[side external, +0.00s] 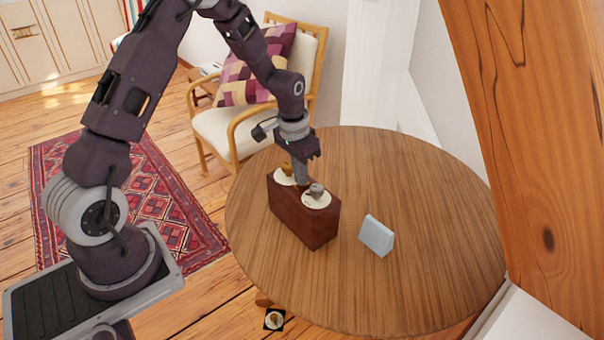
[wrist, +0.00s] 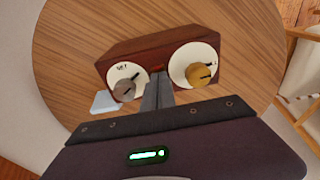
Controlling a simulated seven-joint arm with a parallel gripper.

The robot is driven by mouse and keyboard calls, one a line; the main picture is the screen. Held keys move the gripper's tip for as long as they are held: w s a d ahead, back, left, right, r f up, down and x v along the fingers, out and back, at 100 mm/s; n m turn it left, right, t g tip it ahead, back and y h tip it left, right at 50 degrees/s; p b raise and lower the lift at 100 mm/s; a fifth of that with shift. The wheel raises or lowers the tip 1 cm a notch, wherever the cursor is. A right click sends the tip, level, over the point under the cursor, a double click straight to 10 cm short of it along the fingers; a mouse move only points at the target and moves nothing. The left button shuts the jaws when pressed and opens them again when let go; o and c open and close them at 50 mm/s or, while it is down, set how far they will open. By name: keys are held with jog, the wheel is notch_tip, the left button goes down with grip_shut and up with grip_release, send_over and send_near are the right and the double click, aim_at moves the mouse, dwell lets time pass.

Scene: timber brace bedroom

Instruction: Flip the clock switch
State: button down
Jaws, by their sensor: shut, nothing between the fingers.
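The clock looks like a dark red-brown wooden box (side external: 302,222) on the round table; it also shows in the wrist view (wrist: 140,47). Its face has two white dials. One dial (wrist: 128,74) has a grey knob (wrist: 125,91) and small lettering; the other dial (wrist: 206,59) has a gold knob (wrist: 199,74). A small reddish spot (wrist: 157,68) shows between the dials; I cannot tell whether it is the switch. My gripper (wrist: 158,88) is shut and empty, its fingertips at the gap between the dials. I cannot tell whether they touch the box. The fingers hide part of the face.
A small pale grey wedge-shaped block (side external: 377,236) stands on the round table (side external: 440,230), right of the box. The tabletop is otherwise clear. A cushioned chair (side external: 225,135) stands behind the table, and a timber post (side external: 535,100) rises at the right.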

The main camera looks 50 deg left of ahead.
jog(key=shift+r, duration=0.1)
notch_tip(320, 180, up, 14)
jog(key=s, duration=0.1)
jog(key=shift+s, duration=0.35)
jog(key=shift+w, duration=0.75)
jog(key=shift+f, duration=0.25)
jog(key=f, duration=0.4)
jog(key=w+f, duration=0.1)
jog(key=f, duration=0.8)
jog(key=shift+w+f, duration=0.35)
jog(key=shift+f, duration=0.05)
